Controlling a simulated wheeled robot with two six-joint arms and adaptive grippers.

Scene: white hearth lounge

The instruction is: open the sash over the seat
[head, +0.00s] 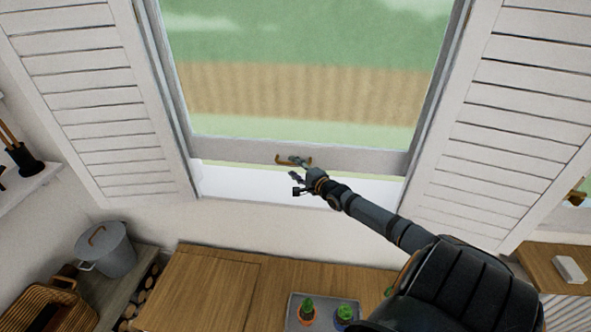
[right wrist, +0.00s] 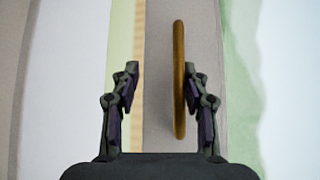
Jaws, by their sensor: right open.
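The window sash (head: 235,154) has a grey bottom rail with a brass handle (head: 280,160) near its middle. A thin strip of green outdoors shows between the rail and the white sill (head: 240,187), so the sash stands slightly raised. My right gripper (head: 294,168) is at the handle and hides part of it. In the right wrist view the open right gripper (right wrist: 160,80) has the brass handle (right wrist: 179,110) between its fingers, close to the right finger. I cannot tell if they touch. My left gripper is not in view.
White louvred shutters (head: 85,95) stand open on both sides. Below the window is a wooden seat top (head: 200,290) with a grey tray (head: 294,301) holding two small potted plants. A grey lidded pot (head: 108,252) and a basket (head: 50,305) are at lower left.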

